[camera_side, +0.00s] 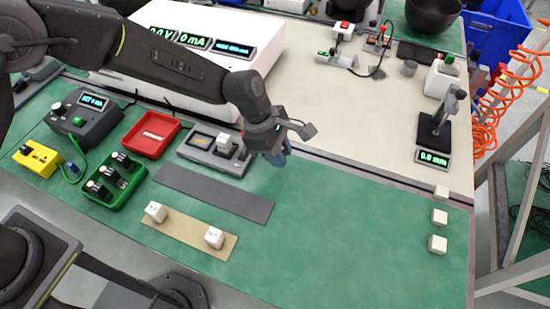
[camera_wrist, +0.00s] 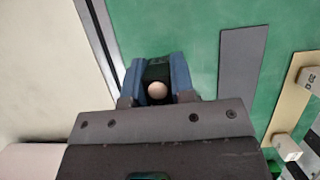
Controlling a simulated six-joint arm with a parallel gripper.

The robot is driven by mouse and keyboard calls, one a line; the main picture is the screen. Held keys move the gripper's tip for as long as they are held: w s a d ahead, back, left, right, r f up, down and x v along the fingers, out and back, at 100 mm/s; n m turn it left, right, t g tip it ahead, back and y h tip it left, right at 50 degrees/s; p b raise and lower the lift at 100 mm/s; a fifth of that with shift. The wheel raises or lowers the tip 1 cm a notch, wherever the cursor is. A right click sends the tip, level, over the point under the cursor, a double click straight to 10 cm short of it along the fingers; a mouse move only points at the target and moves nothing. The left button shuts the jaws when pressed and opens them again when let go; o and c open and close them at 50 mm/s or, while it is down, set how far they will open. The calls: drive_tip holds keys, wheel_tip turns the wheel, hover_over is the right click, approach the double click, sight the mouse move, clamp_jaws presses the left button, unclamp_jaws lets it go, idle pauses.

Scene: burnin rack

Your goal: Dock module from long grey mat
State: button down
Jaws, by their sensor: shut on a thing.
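My gripper (camera_side: 282,153) is above the green bench top, to the right of the long grey mat (camera_side: 228,198). In the wrist view its blue fingers (camera_wrist: 156,84) are shut on a dark module with a pale round knob (camera_wrist: 157,90). The module can hardly be made out in the side view, where the fingers hide it. The long grey mat is bare; it also shows in the wrist view (camera_wrist: 238,70), apart from the fingers. A grey dock-like fixture (camera_side: 188,153) stands behind the mat, with a whitish block (camera_side: 224,143) at its right end.
A tan mat (camera_side: 185,229) bears two white cubes. A green tray (camera_side: 133,185) holds several dark pieces with pale knobs. A red tray (camera_side: 151,136) and a large white instrument (camera_side: 265,45) stand behind. Three white cubes (camera_side: 439,216) sit far right. The bench's middle right is clear.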

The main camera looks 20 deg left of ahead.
sight(279, 172)
drive_tip(key=shift+f, duration=2)
drive_tip(key=c, duration=1)
unclamp_jaws()
drive_tip(key=shift+f, duration=0.15)
drive_tip(key=v, duration=1.2)
